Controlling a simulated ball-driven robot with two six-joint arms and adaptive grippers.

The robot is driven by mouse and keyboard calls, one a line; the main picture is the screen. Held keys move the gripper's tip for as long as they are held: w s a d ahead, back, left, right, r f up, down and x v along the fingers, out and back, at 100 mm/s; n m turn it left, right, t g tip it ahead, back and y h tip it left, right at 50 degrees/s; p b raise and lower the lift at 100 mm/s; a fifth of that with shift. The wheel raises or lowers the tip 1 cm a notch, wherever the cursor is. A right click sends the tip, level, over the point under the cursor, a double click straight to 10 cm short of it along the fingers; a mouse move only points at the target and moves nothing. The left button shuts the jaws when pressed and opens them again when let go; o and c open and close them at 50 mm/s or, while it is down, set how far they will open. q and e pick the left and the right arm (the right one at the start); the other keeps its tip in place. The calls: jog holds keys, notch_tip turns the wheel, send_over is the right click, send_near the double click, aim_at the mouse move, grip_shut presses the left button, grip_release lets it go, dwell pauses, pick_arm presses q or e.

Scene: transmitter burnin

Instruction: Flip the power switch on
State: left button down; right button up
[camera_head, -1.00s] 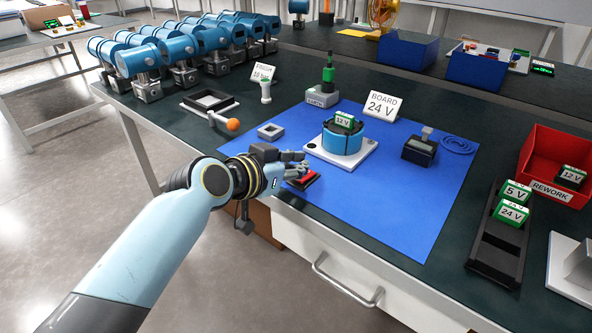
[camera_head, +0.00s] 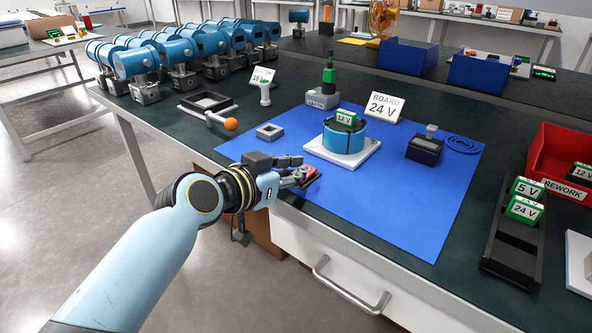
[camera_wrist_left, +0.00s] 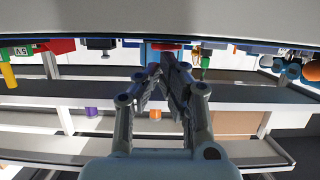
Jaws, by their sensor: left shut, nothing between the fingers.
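The power switch (camera_head: 310,172), a red rocker on a dark base, sits at the front-left edge of the blue mat (camera_head: 412,215). My left gripper (camera_head: 302,172) is shut and empty. Its fingertips are at the switch and hide its left part; I cannot tell whether they touch it or which way the rocker is tipped. In the left wrist view the closed fingertips (camera_wrist_left: 166,62) point at a red part just under the bench edge. My right gripper is not in view.
On the mat, a blue round fixture (camera_head: 343,140) holds a green 12 V board, with a BOARD 24 V sign (camera_head: 383,105) behind. An orange-knobbed lever (camera_head: 230,124) stands left. A black tray (camera_head: 512,255) and red rework bin (camera_head: 566,150) are right.

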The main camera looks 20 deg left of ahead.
pick_arm(q)
jog(key=shift+r+p, duration=0.65)
jog(key=shift+r, duration=0.2)
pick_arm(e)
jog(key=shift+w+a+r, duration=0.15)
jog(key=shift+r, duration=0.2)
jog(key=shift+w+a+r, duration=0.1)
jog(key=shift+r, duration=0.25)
